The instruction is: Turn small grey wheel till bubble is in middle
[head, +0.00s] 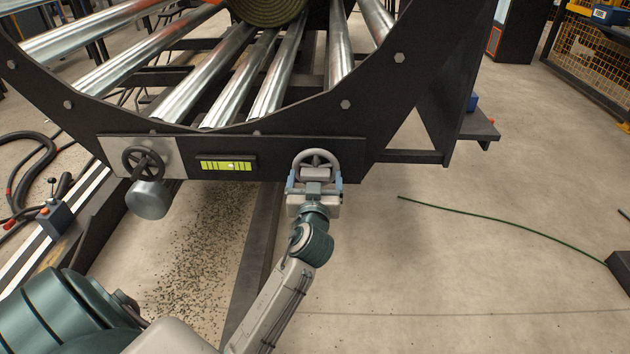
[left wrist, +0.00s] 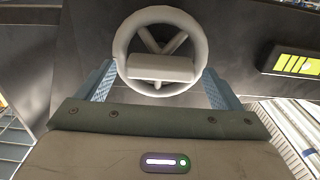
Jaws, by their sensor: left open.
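The small grey wheel (head: 316,156) is a spoked ring on the black front plate of the roller frame. It fills the upper middle of the left wrist view (left wrist: 160,22). My left gripper (head: 314,184) is open in front of it, with one blue finger at each side of the wheel's lower rim in the left wrist view (left wrist: 160,88). I cannot tell whether the fingers touch the rim. The yellow-green level vial (head: 226,165) with dark marks sits left of the wheel; its edge shows in the left wrist view (left wrist: 299,64). The bubble's exact place is too small to tell.
A black handwheel (head: 143,162) on a light plate is left of the vial. Steel rollers (head: 205,85) and a turf roll (head: 266,8) are above. A green hose (head: 500,222) lies on the open floor at right. Dark crumbs litter the floor below the frame.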

